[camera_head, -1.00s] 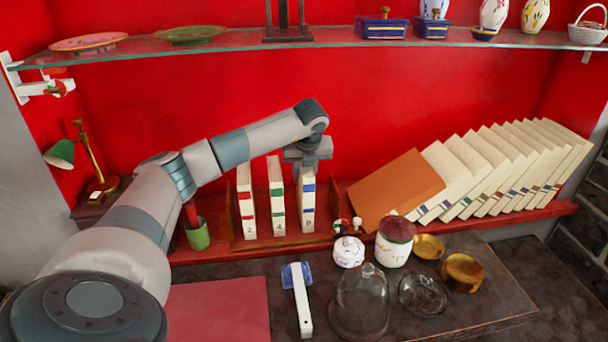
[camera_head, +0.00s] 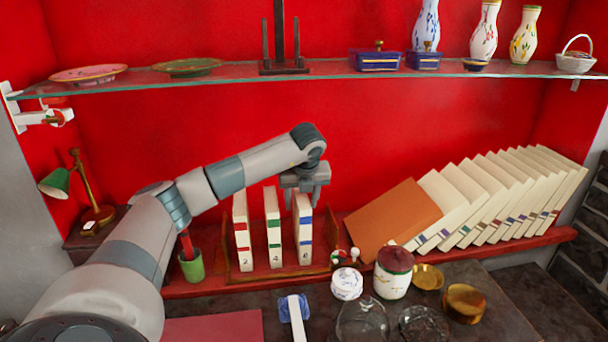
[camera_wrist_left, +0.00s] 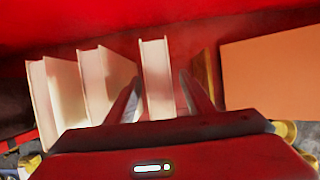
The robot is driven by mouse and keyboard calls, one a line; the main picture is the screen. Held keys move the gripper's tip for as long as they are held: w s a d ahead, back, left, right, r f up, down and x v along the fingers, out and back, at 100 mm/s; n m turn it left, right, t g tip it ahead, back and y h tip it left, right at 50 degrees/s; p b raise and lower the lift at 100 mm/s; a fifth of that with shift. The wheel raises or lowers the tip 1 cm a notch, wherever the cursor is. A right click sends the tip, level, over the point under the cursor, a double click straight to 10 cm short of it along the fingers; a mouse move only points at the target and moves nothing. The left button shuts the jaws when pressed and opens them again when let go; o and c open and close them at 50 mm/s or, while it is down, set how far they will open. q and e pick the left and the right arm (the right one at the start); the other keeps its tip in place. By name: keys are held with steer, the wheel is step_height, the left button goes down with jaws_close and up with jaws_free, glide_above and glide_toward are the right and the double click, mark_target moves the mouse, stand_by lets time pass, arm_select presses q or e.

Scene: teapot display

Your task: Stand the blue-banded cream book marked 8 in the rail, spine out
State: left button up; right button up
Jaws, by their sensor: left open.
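The blue-banded cream book (camera_head: 304,232) stands upright in the wooden rail (camera_head: 272,271), spine facing out, with a small mark low on it that looks like an 8. It is the rightmost of three standing books. My left gripper (camera_head: 304,188) is at its top edge, pointing down. In the left wrist view the left gripper (camera_wrist_left: 159,77) is open, one finger on each side of the book (camera_wrist_left: 157,75), with gaps visible between fingers and covers. My right gripper is not in view.
Red-banded (camera_head: 241,230) and green-banded (camera_head: 273,228) books stand left in the rail. An orange book (camera_head: 393,219) and several cream books lean to the right. Small figurines (camera_head: 345,256) and jars stand close in front. A glass shelf (camera_head: 320,76) runs above.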

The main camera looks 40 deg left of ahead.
arm_select(q)
steer(key=b+v, duration=0.1)
steer(key=v, duration=0.5)
steer(key=shift+d+r+b, duration=0.15)
steer(key=shift+r+b, duration=0.05)
steer(key=shift+b, duration=0.2)
steer(key=v, duration=0.3)
steer(key=shift+s+d+r+b, duration=0.1)
steer(key=shift+s+r+b, duration=0.05)
steer(key=shift+r+b, duration=0.2)
steer(key=shift+v, duration=2.45)
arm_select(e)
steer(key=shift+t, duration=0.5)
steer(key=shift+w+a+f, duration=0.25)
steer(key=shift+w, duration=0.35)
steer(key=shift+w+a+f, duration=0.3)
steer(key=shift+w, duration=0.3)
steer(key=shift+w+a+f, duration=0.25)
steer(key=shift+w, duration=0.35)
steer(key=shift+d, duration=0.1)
